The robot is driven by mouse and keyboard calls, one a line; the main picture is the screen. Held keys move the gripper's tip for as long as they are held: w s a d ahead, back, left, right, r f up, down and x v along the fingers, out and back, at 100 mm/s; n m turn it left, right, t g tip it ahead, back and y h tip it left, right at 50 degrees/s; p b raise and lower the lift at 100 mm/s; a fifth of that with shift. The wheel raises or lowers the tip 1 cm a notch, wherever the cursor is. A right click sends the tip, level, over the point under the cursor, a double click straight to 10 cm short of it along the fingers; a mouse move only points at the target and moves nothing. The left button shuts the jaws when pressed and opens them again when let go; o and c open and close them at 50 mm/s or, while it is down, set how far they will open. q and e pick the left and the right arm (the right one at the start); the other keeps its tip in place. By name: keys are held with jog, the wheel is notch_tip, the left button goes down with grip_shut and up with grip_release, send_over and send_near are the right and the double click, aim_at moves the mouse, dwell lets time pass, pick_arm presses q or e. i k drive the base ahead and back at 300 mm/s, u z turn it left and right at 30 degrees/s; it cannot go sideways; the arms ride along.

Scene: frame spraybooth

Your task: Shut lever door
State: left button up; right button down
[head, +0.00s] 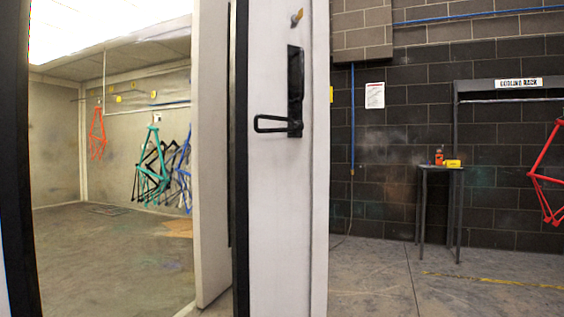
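The lever door (280,220) is a tall white panel with a dark edge, seen nearly upright in the middle of the head view. It stands open, and the spraybooth interior shows through the doorway to its left. A black lever handle (272,124) sticks out to the left from a black plate (295,85) on the door. A small brass-coloured piece (297,18) sits above the plate. The dark door frame post (18,160) stands at the left edge. Neither of my grippers is in view.
Several bicycle frames, one of them teal (153,170), hang inside the booth. Right of the door, a small dark table (438,170) holds an orange bottle (439,157) and a yellow item (453,163). A red frame (546,180) hangs at far right. The concrete floor (385,285) there is clear.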

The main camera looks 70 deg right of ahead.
aim_at(280, 66)
jog(key=z, duration=0.35)
jog(key=i, duration=0.75)
jog(key=z, duration=1.05)
jog(key=i, duration=0.35)
jog(key=z, duration=0.4)
